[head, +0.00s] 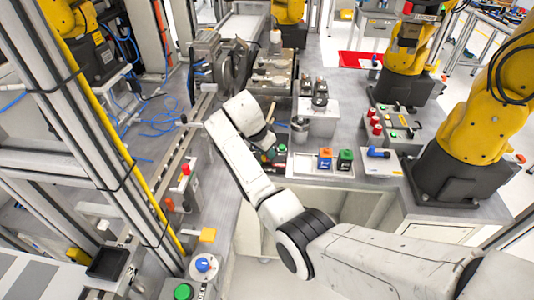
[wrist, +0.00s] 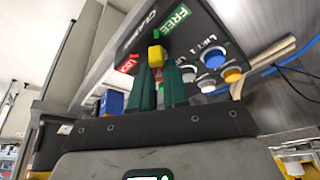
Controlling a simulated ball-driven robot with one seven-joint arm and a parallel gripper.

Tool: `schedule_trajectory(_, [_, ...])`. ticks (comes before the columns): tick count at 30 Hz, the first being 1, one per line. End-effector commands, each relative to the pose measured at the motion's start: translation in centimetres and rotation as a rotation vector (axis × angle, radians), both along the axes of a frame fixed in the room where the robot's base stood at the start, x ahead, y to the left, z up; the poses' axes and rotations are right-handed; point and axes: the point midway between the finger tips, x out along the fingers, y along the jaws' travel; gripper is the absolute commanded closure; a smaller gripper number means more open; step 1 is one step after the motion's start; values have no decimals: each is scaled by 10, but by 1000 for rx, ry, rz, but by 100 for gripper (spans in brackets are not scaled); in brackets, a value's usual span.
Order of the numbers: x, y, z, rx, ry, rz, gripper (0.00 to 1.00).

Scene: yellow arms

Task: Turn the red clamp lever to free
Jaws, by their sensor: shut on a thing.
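In the wrist view a dark panel (wrist: 203,35) carries a green FREE label (wrist: 175,18), the word CLAMP, and a small red label (wrist: 127,65) to the lower left. A yellow knob (wrist: 155,51) stands between these two labels, at the tips of my gripper (wrist: 159,72). The dark green fingers are shut on this knob, which looks like the clamp lever's handle. No red lever shaft shows; the fingers and knob hide what is behind. In the head view my gripper is small and mostly hidden behind my wrist, over the bench.
Beside the clamp labels, the panel has a blue button (wrist: 213,58), an orange button (wrist: 233,75) and white ones. A blue block (wrist: 112,102) is left of the fingers. In the head view, blue (head: 325,158) and green (head: 345,159) blocks stand right of my gripper.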

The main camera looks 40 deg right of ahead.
Motion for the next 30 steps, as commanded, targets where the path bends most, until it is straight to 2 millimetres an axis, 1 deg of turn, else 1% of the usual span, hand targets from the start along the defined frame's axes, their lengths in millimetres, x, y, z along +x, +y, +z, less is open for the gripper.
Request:
schedule_trajectory(3, [2,0,0,-1,-4,-56,100])
schedule_trajectory(9, [2,0,1,-1,-3,-115,100])
schedule_trajectory(25, [1,-1,2,-1,-5,-137,100])
schedule_trajectory(26, [1,-1,2,-1,-5,-137,83])
schedule_trajectory(30, [1,0,1,-1,-3,-136,70])
